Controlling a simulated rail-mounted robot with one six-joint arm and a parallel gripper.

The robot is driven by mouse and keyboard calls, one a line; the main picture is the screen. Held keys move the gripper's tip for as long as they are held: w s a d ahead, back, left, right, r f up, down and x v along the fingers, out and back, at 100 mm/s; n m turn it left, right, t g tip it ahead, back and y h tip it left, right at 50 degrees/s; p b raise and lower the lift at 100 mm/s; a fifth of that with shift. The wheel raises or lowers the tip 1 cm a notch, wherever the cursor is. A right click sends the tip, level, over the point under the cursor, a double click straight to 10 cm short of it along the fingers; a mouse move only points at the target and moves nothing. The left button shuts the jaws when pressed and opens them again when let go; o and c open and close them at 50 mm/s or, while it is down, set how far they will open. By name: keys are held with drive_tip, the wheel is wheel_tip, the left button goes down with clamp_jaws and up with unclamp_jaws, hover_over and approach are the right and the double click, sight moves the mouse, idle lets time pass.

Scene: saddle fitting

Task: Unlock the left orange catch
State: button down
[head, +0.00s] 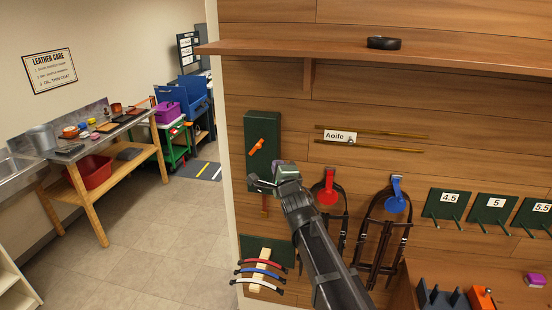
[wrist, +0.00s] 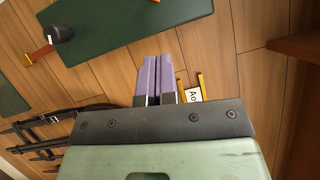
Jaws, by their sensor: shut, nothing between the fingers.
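The orange catch (head: 257,147) sits tilted on a dark green wall panel (head: 262,122), left of the name plate in the head view. My gripper (head: 254,182) is in front of the lower part of this panel, below the catch and apart from it in the picture. In the wrist view my gripper's purple fingers (wrist: 155,75) are together and empty, pointing toward the wooden wall. The green panel (wrist: 130,22) lies beyond them at the top. Only a small orange bit shows at the top edge there, too little to identify surely.
Beside the panel are brass rails with an "Aoife" plate (head: 340,136). Bridles hang under a red holder (head: 328,190) and a blue holder (head: 397,196). A wooden shelf (head: 450,57) juts out above. Colored curved bars (head: 262,271) are mounted below. Open floor lies left.

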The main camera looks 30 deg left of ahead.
drive_tip(key=v, duration=0.3)
drive_tip(key=shift+w, duration=0.1)
